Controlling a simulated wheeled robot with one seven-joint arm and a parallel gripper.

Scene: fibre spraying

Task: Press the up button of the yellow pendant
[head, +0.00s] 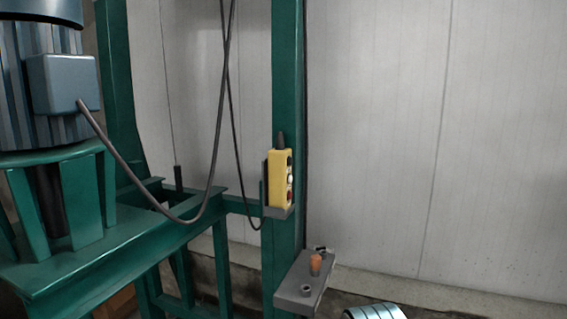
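The yellow pendant (277,179) stands upright against the green post (286,60), in a small grey holder at its foot. A dark cable gland sticks up from the pendant's top. My gripper is not in view; only a striped, shiny rounded part shows at the bottom edge, and I cannot tell what it is.
A grey shelf (298,287) with an orange object (315,264) juts out below the pendant. Dark cables (222,120) hang to its left. A blue-grey motor (45,90) on a green frame (110,262) fills the left. The space before the white wall (430,130) at right looks clear.

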